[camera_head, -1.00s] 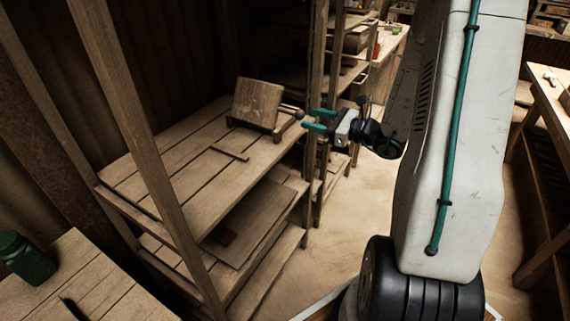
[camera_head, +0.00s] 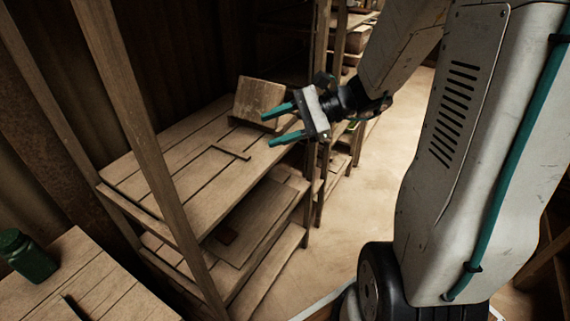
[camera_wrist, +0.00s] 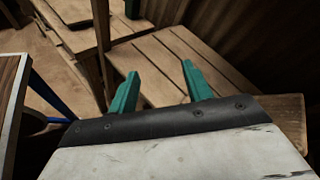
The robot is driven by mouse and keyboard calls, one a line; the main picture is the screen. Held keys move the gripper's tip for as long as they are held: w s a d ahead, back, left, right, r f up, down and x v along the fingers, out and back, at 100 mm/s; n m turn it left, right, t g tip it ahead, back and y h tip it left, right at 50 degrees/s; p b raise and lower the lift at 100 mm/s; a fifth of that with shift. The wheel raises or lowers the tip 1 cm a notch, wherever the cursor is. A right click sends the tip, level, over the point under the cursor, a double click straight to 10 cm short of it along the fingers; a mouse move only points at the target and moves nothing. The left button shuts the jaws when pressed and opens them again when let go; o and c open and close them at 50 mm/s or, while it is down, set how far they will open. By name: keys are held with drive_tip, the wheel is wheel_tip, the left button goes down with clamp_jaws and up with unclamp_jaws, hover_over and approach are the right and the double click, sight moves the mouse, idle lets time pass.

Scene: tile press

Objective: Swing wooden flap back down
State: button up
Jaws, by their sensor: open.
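The wooden flap (camera_head: 258,100) stands raised, leaning back a little, at the far end of the slatted shelf top (camera_head: 180,160). My gripper (camera_head: 268,130) is open and empty, its two teal fingers pointing left over the shelf, in front of and beside the flap's lower right corner in the head view. I cannot tell whether it touches the flap. The fingers also show in the wrist view (camera_wrist: 160,72), apart, with slatted boards (camera_wrist: 180,55) beyond them. The ball-ended lever beside the flap is now hidden behind my gripper.
A thin wooden bracket (camera_head: 228,152) lies on the shelf top. Shelf posts (camera_head: 130,110) stand at the front left and beside the gripper. A green jar (camera_head: 27,255) is on the near left table. The floor (camera_head: 345,225) right of the shelf is clear.

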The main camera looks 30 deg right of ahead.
drive_tip(key=s+a+r+n+g+h, duration=0.1)
drive_tip(key=s+a+n+g+h, duration=0.2)
drive_tip(key=s+n, duration=0.2)
drive_tip(key=s+a+n+g+h, duration=0.3)
drive_tip(key=s+n, duration=0.2)
drive_tip(key=s, duration=0.3)
drive_tip(key=shift+s+a+r, duration=0.2)
drive_tip(key=shift+s+r, duration=0.05)
drive_tip(key=shift+r, duration=0.1)
